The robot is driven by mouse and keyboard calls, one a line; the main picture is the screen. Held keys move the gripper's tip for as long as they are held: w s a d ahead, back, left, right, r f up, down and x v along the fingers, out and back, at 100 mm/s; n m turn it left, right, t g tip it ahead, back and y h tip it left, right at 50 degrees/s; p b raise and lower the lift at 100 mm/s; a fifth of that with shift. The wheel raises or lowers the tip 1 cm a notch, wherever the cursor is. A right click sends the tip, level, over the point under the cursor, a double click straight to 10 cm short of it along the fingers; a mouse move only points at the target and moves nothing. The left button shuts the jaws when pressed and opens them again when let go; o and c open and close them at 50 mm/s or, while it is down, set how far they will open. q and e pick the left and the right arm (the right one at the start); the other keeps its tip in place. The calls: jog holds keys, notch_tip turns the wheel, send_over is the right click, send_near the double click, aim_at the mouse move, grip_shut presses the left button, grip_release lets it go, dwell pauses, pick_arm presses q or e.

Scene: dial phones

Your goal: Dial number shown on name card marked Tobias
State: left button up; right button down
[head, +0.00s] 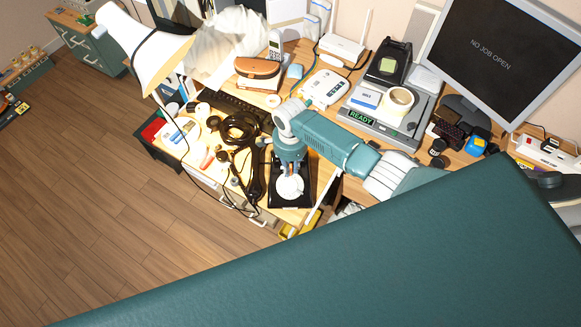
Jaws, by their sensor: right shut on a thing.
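My right gripper (290,168) reaches in from the right and points down over a black desk phone (289,203) with a round white dial (289,187). Its fingers are closed at the far side of the dial; what lies between them is hidden from this angle. A dark curved piece that looks like a handset (254,178) lies left of the phone, near a coiled dark cord (238,129). No name card marked Tobias can be read in this view. My left gripper is not in view.
A white lamp (146,50) overhangs the cluttered desk at the left. A brown pouch (259,72), a white device (326,88), a machine marked READY (382,122) and a monitor (497,60) stand behind. Wooden floor (75,190) is open at the left.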

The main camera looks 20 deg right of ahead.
dwell(0.6)
jog(key=shift+w+d+f, duration=0.1)
jog(key=shift+w+f, duration=0.1)
jog(key=shift+f, duration=0.25)
dwell(0.4)
dwell(0.3)
jog(key=shift+s+d+r+p, duration=0.1)
jog(key=shift+s+d+p, duration=0.05)
jog(key=shift+d+p, duration=0.15)
jog(key=shift+s+d, duration=0.2)
